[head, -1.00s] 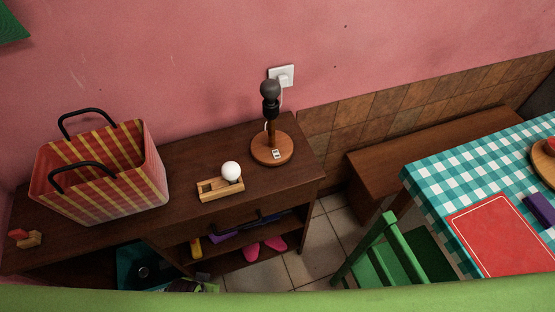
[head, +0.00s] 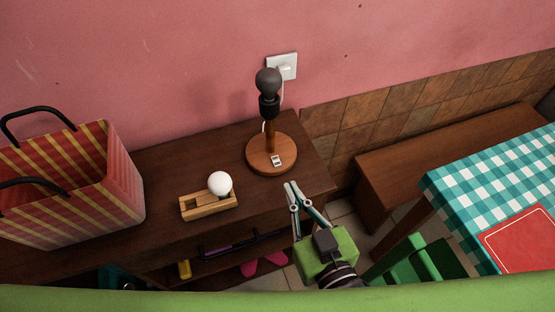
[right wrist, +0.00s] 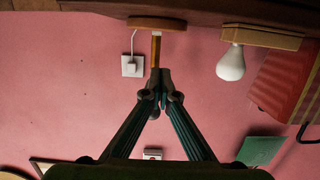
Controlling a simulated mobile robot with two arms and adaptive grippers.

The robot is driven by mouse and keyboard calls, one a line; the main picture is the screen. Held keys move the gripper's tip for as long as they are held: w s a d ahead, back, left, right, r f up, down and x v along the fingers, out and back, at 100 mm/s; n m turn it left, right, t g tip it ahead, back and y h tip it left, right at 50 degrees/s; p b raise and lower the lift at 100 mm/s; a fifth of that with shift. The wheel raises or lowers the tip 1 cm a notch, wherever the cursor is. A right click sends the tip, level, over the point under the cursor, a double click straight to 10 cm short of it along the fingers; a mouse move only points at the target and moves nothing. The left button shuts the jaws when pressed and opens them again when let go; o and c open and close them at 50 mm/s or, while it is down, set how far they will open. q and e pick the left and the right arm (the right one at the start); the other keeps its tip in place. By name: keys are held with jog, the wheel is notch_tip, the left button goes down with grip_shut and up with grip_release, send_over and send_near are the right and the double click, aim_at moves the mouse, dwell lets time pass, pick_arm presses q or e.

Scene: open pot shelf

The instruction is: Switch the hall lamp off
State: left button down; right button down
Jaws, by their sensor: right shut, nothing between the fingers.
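The lamp (head: 269,104) stands upright on the dark wooden cabinet, with a dark grey bulb that shows no glow. Its round wooden base (head: 257,158) carries a small white switch (head: 277,160); I cannot tell its position. My right gripper (head: 290,184) is shut and empty, its fingertips just in front of the base and apart from it in the head view. In the right wrist view, the closed fingertips (right wrist: 158,78) cover the lamp's upper part, while its base (right wrist: 157,23) and stem (right wrist: 156,50) show beyond them. My left gripper is not in view.
A white bulb (head: 219,183) rests on a wooden holder (head: 207,206) left of the lamp. A striped bag (head: 80,195) stands farther left. A wall socket (head: 283,66) with a plugged cord is behind the lamp. A green chair (head: 420,262) and checked table (head: 480,175) are right.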

jog(key=shift+w+d+r, duration=0.15)
jog(key=shift+d+r, duration=0.05)
jog(key=shift+r, duration=0.65)
jog(key=p, duration=0.1)
send_near(271, 149)
jog(key=w+r, duration=0.1)
jog(key=w+a+r, duration=0.1)
jog(key=w+r, duration=0.1)
jog(key=w, duration=0.1)
jog(key=shift+w+a+r, duration=0.1)
jog(key=shift+a+r, duration=0.15)
jog(key=shift+a, duration=0.05)
notch_tip(271, 149, down, 3)
jog(key=shift+w+r, duration=0.1)
jog(key=shift+w, duration=0.1)
jog(key=shift+f, duration=0.7)
